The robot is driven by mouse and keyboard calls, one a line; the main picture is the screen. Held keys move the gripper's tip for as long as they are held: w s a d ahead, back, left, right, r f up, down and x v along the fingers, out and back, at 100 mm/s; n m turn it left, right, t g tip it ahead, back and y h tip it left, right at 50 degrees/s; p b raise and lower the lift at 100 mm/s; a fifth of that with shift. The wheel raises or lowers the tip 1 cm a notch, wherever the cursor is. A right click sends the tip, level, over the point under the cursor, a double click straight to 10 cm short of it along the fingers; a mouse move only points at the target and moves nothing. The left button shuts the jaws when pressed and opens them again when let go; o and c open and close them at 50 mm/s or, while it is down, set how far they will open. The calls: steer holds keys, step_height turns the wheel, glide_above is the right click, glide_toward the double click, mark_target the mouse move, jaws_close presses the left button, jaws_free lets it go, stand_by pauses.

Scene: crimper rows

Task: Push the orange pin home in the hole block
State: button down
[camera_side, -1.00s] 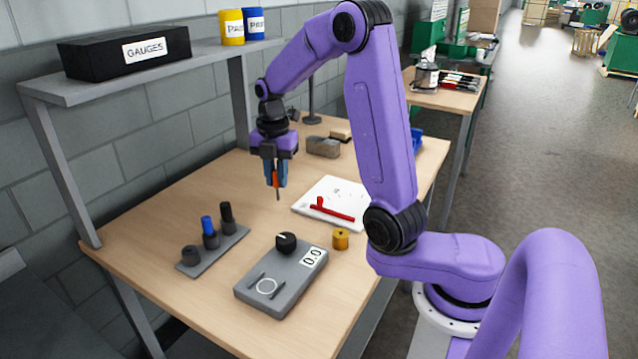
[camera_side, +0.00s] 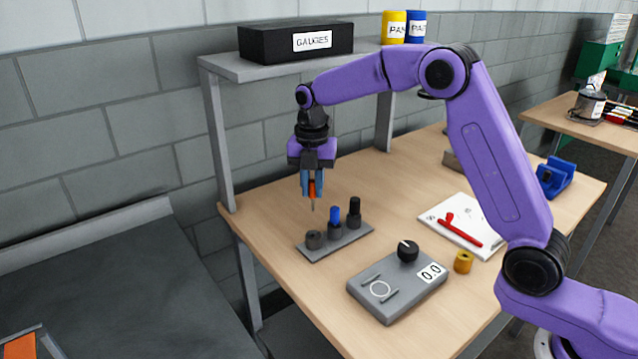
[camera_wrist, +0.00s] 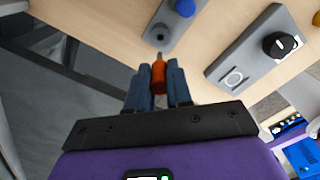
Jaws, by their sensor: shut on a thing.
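My gripper (camera_side: 312,190) is shut on the orange pin (camera_side: 312,189), which points straight down with its thin grey tip bare below the fingers. The pin (camera_wrist: 158,77) also shows between the blue fingertips in the wrist view. The grey hole block (camera_side: 345,243) lies on the bench with three round sockets in a row. A blue pin (camera_side: 336,215) stands in the middle socket and a black pin (camera_side: 354,207) in the far one. The near socket (camera_side: 314,239) is empty; its dark hole (camera_wrist: 160,36) shows just beyond the pin tip. The tip hangs above the block, apart from it.
A grey box with a black knob (camera_side: 408,251) and a 0.0 display stands right of the block. A yellow cylinder (camera_side: 463,262) and a white sheet with a red tool (camera_side: 460,229) lie farther right. The shelf post (camera_side: 218,150) rises behind left.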

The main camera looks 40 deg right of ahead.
mark_target(313, 196)
steer(key=shift+f, duration=2.9)
steer(key=shift+f, duration=2.05)
steer(key=c, duration=0.9)
jaws_free()
steer(key=shift+c, duration=0.2)
step_height(313, 196, up, 17)
steer(key=shift+r, duration=0.2)
